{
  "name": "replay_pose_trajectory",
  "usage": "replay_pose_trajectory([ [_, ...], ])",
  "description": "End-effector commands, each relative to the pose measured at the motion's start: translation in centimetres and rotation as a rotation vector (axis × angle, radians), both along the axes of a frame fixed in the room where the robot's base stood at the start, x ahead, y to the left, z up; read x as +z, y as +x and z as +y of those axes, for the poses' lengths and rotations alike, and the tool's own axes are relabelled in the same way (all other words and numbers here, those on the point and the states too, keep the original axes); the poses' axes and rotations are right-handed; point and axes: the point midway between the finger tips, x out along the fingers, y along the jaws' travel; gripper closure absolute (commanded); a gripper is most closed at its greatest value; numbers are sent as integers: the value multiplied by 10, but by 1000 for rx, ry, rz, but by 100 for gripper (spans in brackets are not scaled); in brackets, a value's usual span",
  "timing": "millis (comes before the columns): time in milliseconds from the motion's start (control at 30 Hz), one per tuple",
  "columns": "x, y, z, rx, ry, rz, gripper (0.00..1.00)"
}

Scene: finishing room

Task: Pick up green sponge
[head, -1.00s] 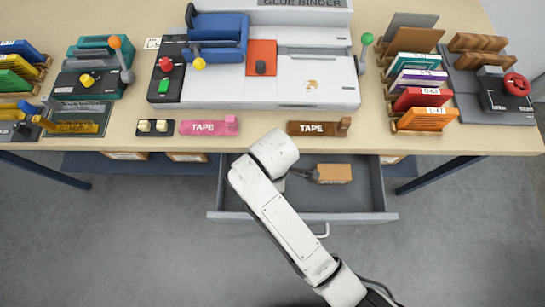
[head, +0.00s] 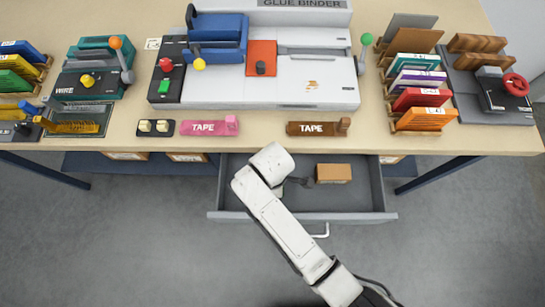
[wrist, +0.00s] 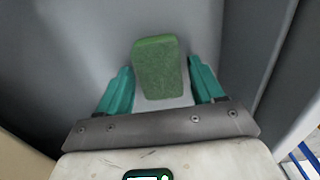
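The green sponge (wrist: 158,62) lies on the grey drawer floor in the wrist view, between the two teal fingers of my gripper (wrist: 161,82). A gap shows on each side of it, so the fingers are open and not closed on it. The sponge cannot be seen in the head view; my arm covers that part of the drawer.
A brown box (head: 333,174) lies in the drawer, right of my gripper. The drawer walls surround the gripper, and the tabletop (head: 258,140) overhangs the drawer's back. A glue binder (head: 315,78), a pink tape piece (head: 208,128) and a brown tape piece (head: 312,129) stand above.

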Motion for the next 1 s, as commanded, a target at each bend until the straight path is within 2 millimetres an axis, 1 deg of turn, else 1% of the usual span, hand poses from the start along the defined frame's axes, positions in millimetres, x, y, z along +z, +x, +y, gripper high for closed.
replay_pose_trajectory([
  [33, 0, 0, 0, 0, 0, 0, 38],
  [67, 0, 0, 0, 0, 0, 0, 41],
  [400, 0, 0, 0, 0, 0, 0, 74],
  [467, 0, 0, 0, 0, 0, 0, 79],
  [667, 1, 0, 0, 0, 0, 0, 79],
  [767, 6, 1, 0, 0, 1, -2, 79],
  [867, 19, 1, 0, -1, 3, -3, 80],
  [1000, 46, 1, 0, -1, 3, -3, 80],
])
